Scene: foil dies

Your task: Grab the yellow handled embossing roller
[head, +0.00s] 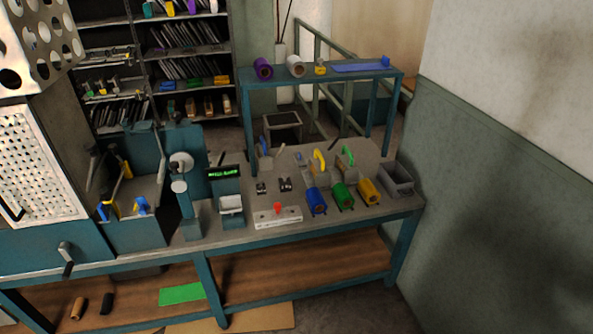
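A yellow arched handle (319,159) stands on the workbench, toward the back right. It appears to belong to a small roller tool, but the roller under it is too small to make out clearly. A similar tool with a green handle (348,155) stands just to its right. A blue-handled item (263,146) stands further left at the back of the bench. My gripper is not in view, and nothing is seen touching the yellow-handled tool.
Blue (316,201), green (342,196) and yellow (368,192) rolls lie in front of the handled tools. A grey bin (397,181) stands at the bench's right end. A teal press (185,177) stands left. A raised shelf (350,76) is behind. A wall closes the right.

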